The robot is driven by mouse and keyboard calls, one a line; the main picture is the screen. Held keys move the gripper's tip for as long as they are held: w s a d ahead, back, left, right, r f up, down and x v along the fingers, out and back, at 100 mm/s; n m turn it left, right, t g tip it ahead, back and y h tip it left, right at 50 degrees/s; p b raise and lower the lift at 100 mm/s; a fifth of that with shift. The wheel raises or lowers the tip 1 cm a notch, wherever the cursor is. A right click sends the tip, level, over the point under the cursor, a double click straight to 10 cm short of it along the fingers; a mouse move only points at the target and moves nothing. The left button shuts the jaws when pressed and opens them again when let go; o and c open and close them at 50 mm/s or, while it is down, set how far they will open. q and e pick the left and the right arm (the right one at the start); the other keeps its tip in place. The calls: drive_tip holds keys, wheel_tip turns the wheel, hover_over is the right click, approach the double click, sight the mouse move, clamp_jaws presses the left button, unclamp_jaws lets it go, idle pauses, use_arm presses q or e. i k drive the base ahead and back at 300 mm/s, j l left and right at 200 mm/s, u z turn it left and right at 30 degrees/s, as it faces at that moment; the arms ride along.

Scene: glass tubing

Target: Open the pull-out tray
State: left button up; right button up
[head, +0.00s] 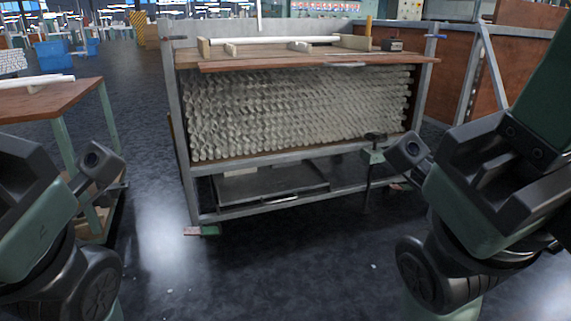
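A metal-framed rack stands ahead, filled with stacked glass tubes (300,110). A wooden board (240,66) with a metal pull handle on its front edge lies over the tubes. A flat grey metal tray (265,183) with a front handle sits low in the frame, under the tubes, and looks pushed in. I cannot tell which of the two is the pull-out tray. My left gripper (100,165) is at the left edge and my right gripper (412,155) at the right. Both are in front of the rack and apart from the tray.
A wooden table (45,100) with white tubes stands at the left. A dark post with a clamp (372,155) stands by the rack's right front. Brown panels (470,70) close off the right side. The dark floor (265,270) before the rack is clear.

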sight(266, 183)
drive_tip(key=i+l, duration=0.25)
drive_tip(key=i, duration=0.2)
drive_tip(key=i+l, duration=0.25)
drive_tip(key=i, duration=0.2)
drive_tip(key=i+l, duration=0.25)
drive_tip(key=i, duration=0.2)
drive_tip(key=i+l, duration=0.25)
drive_tip(key=i, duration=0.2)
